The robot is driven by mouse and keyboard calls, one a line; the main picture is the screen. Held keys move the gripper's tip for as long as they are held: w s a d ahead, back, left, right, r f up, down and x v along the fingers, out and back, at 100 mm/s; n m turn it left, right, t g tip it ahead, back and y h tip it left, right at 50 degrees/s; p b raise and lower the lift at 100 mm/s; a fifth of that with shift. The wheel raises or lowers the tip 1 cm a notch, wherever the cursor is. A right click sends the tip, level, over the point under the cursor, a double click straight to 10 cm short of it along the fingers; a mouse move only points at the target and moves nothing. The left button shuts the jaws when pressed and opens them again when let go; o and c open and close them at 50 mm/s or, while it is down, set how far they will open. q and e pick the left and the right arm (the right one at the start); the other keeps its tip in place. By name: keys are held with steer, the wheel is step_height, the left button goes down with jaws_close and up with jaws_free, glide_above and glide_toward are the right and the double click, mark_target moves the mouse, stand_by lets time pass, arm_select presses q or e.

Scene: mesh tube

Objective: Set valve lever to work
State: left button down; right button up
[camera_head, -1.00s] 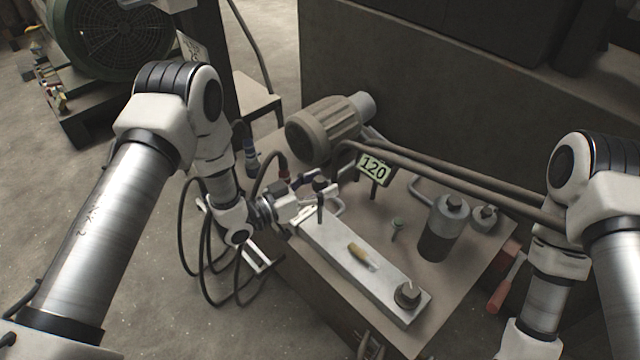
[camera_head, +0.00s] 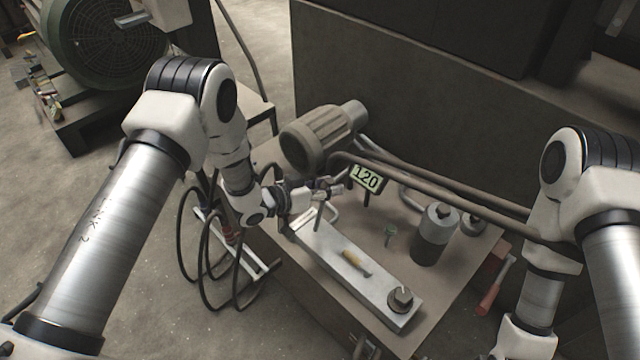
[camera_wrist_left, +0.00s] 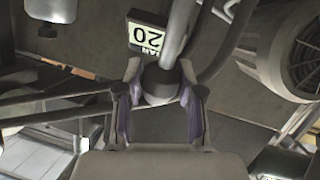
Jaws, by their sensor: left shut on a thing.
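The valve lever shows in the left wrist view as a grey rod (camera_wrist_left: 178,38) ending in a dark round knob (camera_wrist_left: 158,85). My left gripper (camera_wrist_left: 158,100) has one finger on each side of this knob and is shut on it. The lever's work mark cannot be read. My right arm comes in at the right edge; its gripper is out of view.
A pale metal block (camera_head: 325,262) with a brass-coloured piece (camera_head: 355,262) and a dark knob (camera_head: 401,298) lies in front. A ribbed motor (camera_head: 316,140), pipes (camera_head: 450,185) and a grey cylinder (camera_head: 435,238) surround the gripper. Black hoses (camera_head: 215,270) hang at the left.

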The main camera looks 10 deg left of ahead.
arm_select(q)
steer(key=shift+w+d+f+g+y, duration=0.25)
steer(key=shift+w+d+g+y, duration=0.15)
steer(key=shift+w+d, duration=0.15)
steer(key=shift+w+d+f, duration=0.35)
steer(key=shift+w+f, duration=0.1)
steer(key=shift+w, duration=0.2)
arm_select(e)
steer(key=shift+r, duration=0.25)
arm_select(q)
steer(key=c, duration=0.7)
jaws_free()
steer(key=shift+w+f, duration=0.1)
steer(key=v, duration=1.2)
